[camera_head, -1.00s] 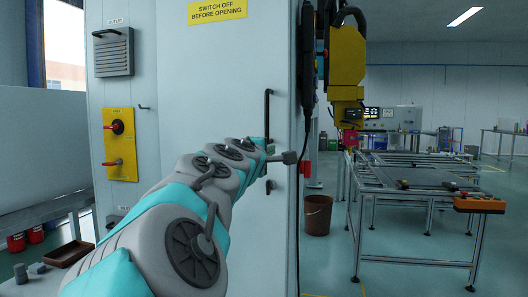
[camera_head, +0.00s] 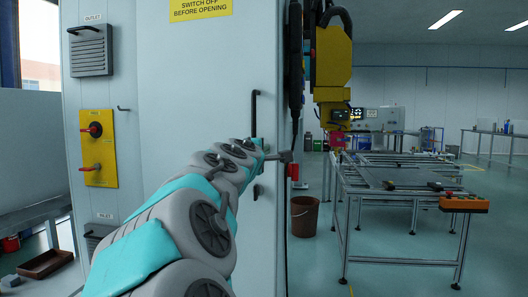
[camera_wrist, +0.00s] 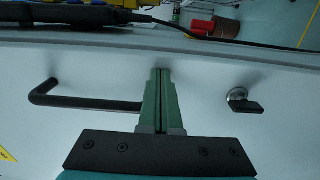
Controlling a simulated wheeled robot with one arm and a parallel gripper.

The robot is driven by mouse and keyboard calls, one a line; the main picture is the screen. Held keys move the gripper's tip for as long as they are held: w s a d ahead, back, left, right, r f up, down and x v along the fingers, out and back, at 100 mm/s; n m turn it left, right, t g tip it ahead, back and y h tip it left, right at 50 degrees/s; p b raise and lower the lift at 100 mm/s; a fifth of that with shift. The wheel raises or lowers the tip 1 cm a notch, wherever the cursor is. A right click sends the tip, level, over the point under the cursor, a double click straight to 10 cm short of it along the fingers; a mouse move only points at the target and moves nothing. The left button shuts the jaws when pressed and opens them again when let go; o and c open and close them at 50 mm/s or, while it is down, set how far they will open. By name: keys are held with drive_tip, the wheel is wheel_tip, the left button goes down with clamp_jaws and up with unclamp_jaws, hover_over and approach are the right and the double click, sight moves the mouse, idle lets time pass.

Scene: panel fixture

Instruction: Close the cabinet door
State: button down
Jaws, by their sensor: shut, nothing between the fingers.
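The cabinet door (camera_head: 200,90) is a tall pale panel with a black vertical bar handle (camera_head: 254,112) near its right edge. A small dark latch (camera_head: 257,191) sits below the handle. My gripper (camera_head: 287,156) is shut and empty, at the door's right edge, between the heights of handle and latch. In the wrist view my shut fingers (camera_wrist: 161,75) point at the pale door face (camera_wrist: 205,75), between the bar handle (camera_wrist: 85,102) and the latch (camera_wrist: 241,101). I cannot tell whether the fingertips touch it, or how far the door stands open.
A yellow switch plate (camera_head: 98,150) and a vent box (camera_head: 90,50) are on the cabinet's left part. A dark cable (camera_head: 297,80) hangs beside the door edge. A brown bucket (camera_head: 304,216) and a metal-framed table (camera_head: 400,185) stand to the right, with open floor between.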

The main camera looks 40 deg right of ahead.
drive_tip(key=x, duration=0.3)
drive_tip(key=shift+w+r, duration=0.2)
drive_tip(key=shift+r, duration=0.05)
drive_tip(key=shift+r, duration=0.1)
drive_tip(key=shift+a, duration=0.15)
